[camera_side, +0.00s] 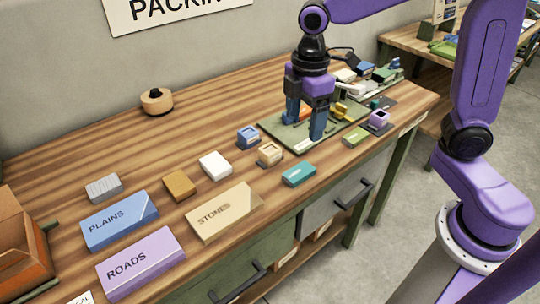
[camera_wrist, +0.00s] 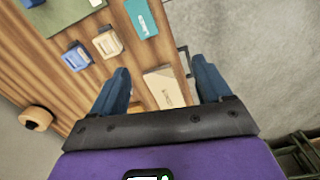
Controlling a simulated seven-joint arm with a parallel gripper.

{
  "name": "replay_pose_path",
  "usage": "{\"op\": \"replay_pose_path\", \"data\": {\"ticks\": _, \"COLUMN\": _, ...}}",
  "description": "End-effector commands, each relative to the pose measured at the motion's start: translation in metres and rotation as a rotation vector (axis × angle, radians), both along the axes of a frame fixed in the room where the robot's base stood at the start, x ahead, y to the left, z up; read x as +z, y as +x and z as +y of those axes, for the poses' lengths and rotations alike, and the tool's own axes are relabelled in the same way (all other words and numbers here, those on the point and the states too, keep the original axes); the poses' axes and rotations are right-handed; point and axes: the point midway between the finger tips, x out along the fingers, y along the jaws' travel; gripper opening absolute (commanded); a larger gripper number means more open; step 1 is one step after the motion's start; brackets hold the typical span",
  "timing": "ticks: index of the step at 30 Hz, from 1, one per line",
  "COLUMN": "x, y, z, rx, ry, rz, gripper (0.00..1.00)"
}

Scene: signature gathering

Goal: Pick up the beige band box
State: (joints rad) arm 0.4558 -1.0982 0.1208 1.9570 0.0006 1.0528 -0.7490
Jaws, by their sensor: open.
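A small beige box (camera_side: 270,154) with a paler patch on top sits on the wooden bench, left of my gripper (camera_side: 304,129) in the side view. It also shows in the wrist view (camera_wrist: 106,43), up and left of the fingers. A larger flat beige box marked STONES (camera_side: 225,212) lies further left. In the wrist view, the STONES box (camera_wrist: 165,88) appears between my blue fingers (camera_wrist: 160,66), lower down and apart from them. My gripper points down over the green mat, fingers open, with nothing held. Which beige box is the band box is not certain.
A blue box (camera_side: 248,137), a white box (camera_side: 215,165) and a teal box (camera_side: 299,174) stand close around the small beige box. The green mat (camera_side: 283,127) carries small items. PLAINS (camera_side: 120,219) and ROADS (camera_side: 141,263) boxes lie left. The back of the bench is mostly clear.

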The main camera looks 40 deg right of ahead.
Motion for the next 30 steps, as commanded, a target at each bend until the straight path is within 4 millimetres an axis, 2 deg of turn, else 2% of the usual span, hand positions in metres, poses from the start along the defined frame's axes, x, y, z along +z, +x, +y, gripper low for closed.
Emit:
{"op": "replay_pose_path", "data": {"ticks": 1, "x": -0.001, "y": 0.018, "z": 0.002, "rx": 0.015, "ry": -0.002, "rz": 0.001, "gripper": 0.78}}
{"op": "replay_pose_path", "data": {"ticks": 6, "x": -0.002, "y": 0.070, "z": -0.001, "rx": 0.088, "ry": -0.005, "rz": 0.004, "gripper": 0.78}}
{"op": "replay_pose_path", "data": {"ticks": 12, "x": -0.006, "y": 0.111, "z": -0.011, "rx": 0.153, "ry": -0.008, "rz": 0.007, "gripper": 0.78}}
{"op": "replay_pose_path", "data": {"ticks": 15, "x": -0.007, "y": 0.121, "z": -0.014, "rx": 0.171, "ry": -0.008, "rz": 0.008, "gripper": 0.78}}
{"op": "replay_pose_path", "data": {"ticks": 20, "x": -0.014, "y": 0.126, "z": -0.016, "rx": 0.182, "ry": -0.009, "rz": 0.010, "gripper": 0.78}}
{"op": "replay_pose_path", "data": {"ticks": 30, "x": -0.075, "y": 0.125, "z": -0.017, "rx": 0.181, "ry": -0.009, "rz": 0.013, "gripper": 0.78}}
